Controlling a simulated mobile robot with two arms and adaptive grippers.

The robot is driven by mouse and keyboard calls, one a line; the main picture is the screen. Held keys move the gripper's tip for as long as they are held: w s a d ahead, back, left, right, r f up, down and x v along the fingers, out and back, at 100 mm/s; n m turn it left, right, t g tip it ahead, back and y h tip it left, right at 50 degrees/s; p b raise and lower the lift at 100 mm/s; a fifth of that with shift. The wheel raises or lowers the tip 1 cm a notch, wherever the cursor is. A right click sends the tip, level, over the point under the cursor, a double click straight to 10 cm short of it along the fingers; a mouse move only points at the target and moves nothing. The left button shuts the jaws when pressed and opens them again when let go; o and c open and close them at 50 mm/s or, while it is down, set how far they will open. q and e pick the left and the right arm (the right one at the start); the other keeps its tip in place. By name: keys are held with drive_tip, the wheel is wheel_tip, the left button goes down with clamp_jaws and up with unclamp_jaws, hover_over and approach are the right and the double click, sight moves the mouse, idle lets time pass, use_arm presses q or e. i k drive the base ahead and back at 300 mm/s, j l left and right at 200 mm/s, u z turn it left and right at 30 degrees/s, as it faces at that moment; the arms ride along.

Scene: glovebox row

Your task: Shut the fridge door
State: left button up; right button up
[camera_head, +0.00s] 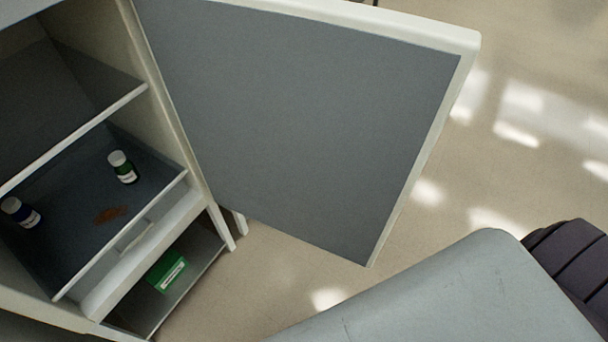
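The fridge door (310,110) stands wide open, swung out to the right of the fridge body. Its grey inner panel faces me and its pale rim runs along the top and right edge. The fridge body (165,110) is at the left, with its shelves exposed. Neither gripper shows in this view. A grey arm part of mine covers the bottom right, with a dark ribbed part beside it.
A green box (167,271) lies on the lower shelf (196,252). The floor (510,180) right of the door is clear.

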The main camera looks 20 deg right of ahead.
sight(317, 123)
drive_tip(key=k+u, duration=0.15)
drive_tip(key=u, duration=0.25)
drive_tip(key=k+u, duration=0.1)
drive_tip(key=u, duration=0.35)
drive_tip(key=k+j+u, duration=0.1)
drive_tip(key=u, duration=0.3)
drive_tip(key=l, duration=0.45)
drive_tip(key=k+l+u, duration=0.15)
drive_tip(key=l, duration=0.75)
drive_tip(key=k+l+u, duration=0.15)
drive_tip(key=l, duration=0.75)
drive_tip(key=k+u, duration=0.05)
